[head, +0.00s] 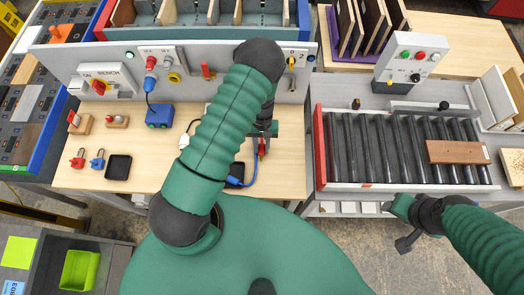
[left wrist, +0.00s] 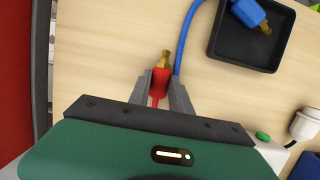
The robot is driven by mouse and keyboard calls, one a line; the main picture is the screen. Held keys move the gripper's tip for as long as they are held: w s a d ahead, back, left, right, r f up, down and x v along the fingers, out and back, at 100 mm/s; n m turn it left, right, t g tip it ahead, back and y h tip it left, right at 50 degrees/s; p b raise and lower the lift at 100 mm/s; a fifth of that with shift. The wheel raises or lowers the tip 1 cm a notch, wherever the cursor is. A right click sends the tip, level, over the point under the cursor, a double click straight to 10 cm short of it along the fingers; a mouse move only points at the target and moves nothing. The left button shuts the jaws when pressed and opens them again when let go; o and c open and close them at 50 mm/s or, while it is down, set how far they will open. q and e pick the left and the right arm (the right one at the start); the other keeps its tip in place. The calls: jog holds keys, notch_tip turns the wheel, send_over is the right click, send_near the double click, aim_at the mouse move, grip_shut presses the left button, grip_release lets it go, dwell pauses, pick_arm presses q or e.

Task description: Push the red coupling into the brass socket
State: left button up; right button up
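My left gripper (left wrist: 161,88) has its two fingers close on either side of the red coupling (left wrist: 159,84), which has a brass tip pointing away from the palm. In the head view the red coupling (head: 262,147) shows just below my left gripper (head: 262,130), over the wooden bench top; my arm hides part of this area. I cannot pick out the brass socket for certain; a yellow ring fitting (head: 174,77) is on the grey upright panel. My right gripper (head: 408,242) hangs over the floor in front of the roller conveyor, apart from the task's objects.
A blue coupling (left wrist: 248,14) with a brass tip lies at a black tray (left wrist: 225,50), beside a blue hose. The panel (head: 225,58) carries knobs and a red lever. A blue box (head: 159,116), padlocks (head: 77,158) and another black tray (head: 118,167) stand left. A brown board (head: 457,152) lies on the rollers.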

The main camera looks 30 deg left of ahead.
aim_at(262, 147)
pick_arm(q)
grip_shut()
jog(key=shift+r, duration=0.1)
notch_tip(262, 147, up, 6)
jog(key=p, duration=0.4)
